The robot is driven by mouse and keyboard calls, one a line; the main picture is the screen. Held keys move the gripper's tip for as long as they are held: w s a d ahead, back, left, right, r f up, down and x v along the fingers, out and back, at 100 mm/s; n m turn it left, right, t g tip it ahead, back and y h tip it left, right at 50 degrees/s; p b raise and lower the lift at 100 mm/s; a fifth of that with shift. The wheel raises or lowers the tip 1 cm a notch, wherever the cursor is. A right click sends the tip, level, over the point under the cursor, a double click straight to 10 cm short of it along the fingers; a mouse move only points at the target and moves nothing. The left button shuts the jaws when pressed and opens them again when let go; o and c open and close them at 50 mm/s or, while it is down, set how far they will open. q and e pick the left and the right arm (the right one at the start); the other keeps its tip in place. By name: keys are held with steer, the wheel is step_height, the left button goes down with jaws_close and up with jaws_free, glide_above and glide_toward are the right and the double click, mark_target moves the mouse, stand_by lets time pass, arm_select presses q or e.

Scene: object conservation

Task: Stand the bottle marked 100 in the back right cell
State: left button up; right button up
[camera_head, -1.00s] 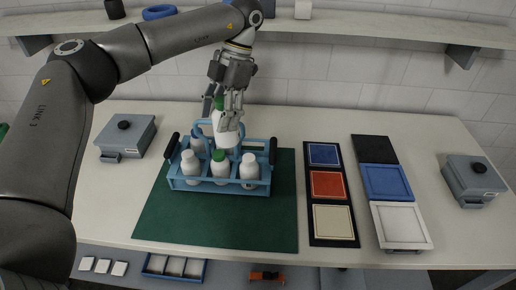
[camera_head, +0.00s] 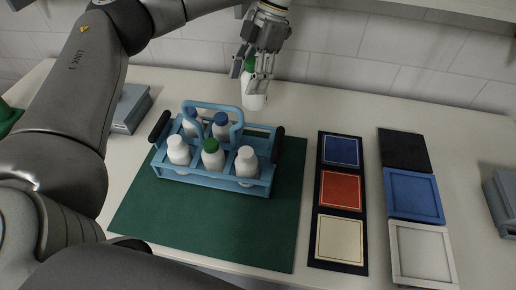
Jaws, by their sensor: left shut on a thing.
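My left gripper (camera_head: 258,84) is shut on a white bottle with a green cap (camera_head: 253,100), held upright above and behind the right end of the blue rack (camera_head: 213,180). The fingers cover part of this bottle, and no number can be read on it. The rack's front row holds a white-capped bottle (camera_head: 178,151), a green-capped bottle (camera_head: 211,157) and another white-capped bottle (camera_head: 246,163). Two blue-capped bottles (camera_head: 221,127) stand in the back left and back middle cells. The back right cell (camera_head: 257,133) looks empty. My right gripper is not in view.
The rack has a raised blue handle (camera_head: 212,106) and black end grips, on a green mat (camera_head: 215,225). To the right lie a black panel with coloured squares (camera_head: 341,185) and a column of trays (camera_head: 412,193). A grey box (camera_head: 131,108) stands at left.

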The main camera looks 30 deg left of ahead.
arm_select(q)
steer(key=shift+s+f, duration=0.1)
steer(key=shift+f, duration=0.65)
steer(key=shift+w+f+b, duration=0.2)
steer(key=shift+f+b, duration=0.35)
steer(key=shift+f, duration=8.15)
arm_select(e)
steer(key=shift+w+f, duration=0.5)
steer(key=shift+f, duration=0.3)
arm_select(q)
steer(key=shift+f, duration=0.15)
steer(key=o, duration=1.1)
steer(key=shift+c, duration=0.2)
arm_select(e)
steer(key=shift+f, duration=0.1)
